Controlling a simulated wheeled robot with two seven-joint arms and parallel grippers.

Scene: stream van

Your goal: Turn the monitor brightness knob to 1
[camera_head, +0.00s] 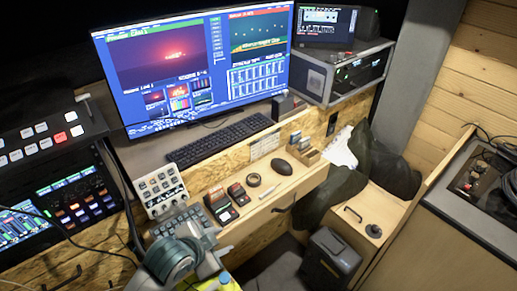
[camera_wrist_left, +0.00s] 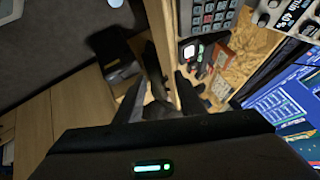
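A small light-grey control panel (camera_head: 162,190) with buttons and a row of round knobs stands below the big monitor (camera_head: 195,62). I cannot tell which knob is the brightness knob. In the left wrist view the panel (camera_wrist_left: 292,14) is at the top right corner, cut by the edge, with pale knobs and a "40 %" marking. My left gripper (camera_head: 212,243) is at the bottom of the head view, in front of the keypad and below the panel, apart from the knobs. In the left wrist view its two fingers (camera_wrist_left: 160,100) are spread with nothing between them. My right gripper is not in view.
A keypad (camera_head: 183,222), a card-reader-like device (camera_head: 220,204), a tape roll (camera_head: 253,180) and a mouse (camera_head: 282,167) lie on the wooden desk. A black keyboard (camera_head: 218,138) lies under the monitor. A mixing console (camera_head: 55,185) borders the left; a dark bin (camera_head: 330,258) stands below.

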